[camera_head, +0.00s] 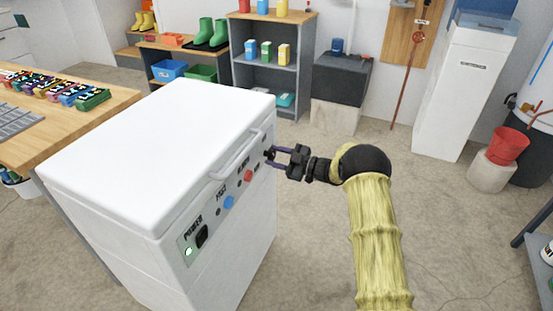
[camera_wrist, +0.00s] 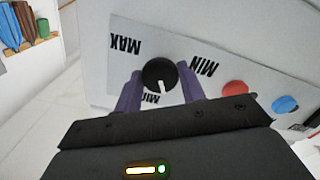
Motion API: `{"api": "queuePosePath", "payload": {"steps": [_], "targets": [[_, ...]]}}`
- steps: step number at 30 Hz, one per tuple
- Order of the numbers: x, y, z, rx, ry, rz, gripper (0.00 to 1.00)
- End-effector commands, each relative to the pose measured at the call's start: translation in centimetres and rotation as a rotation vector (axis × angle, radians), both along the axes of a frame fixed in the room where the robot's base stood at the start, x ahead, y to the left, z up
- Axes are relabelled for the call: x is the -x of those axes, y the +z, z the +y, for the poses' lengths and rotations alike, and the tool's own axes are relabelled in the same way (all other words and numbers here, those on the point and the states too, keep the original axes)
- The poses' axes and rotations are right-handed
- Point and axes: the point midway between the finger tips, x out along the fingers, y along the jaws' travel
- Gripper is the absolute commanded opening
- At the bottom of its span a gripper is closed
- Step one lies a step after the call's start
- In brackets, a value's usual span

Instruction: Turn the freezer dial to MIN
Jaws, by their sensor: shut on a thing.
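The white chest freezer (camera_head: 150,150) stands at left centre in the head view, lid closed. Its black round dial (camera_wrist: 160,74) shows in the wrist view, with a white pointer mark on its lower edge. The pointer faces down towards a partly hidden label between the fingers, not towards the MIN label (camera_wrist: 204,67) at right or the MAX label (camera_wrist: 126,46) at upper left. The labels appear upside down there. My gripper (camera_wrist: 159,77) is shut on the dial, one purple finger on each side. In the head view, my gripper (camera_head: 272,155) reaches the panel's far end.
A red button (camera_wrist: 235,89) and a blue button (camera_wrist: 285,105) sit beside the dial on the panel. The lid handle (camera_head: 238,155) juts out above the panel. A wooden table (camera_head: 110,108) stands left of the freezer.

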Motion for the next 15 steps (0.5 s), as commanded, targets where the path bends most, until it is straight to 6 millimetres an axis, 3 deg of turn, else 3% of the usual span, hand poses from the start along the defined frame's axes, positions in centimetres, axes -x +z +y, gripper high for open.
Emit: {"api": "queuePosePath", "payload": {"steps": [15], "targets": [[-0.01, -0.45, -0.12, 0.170, -0.002, -0.461, 0.17]]}}
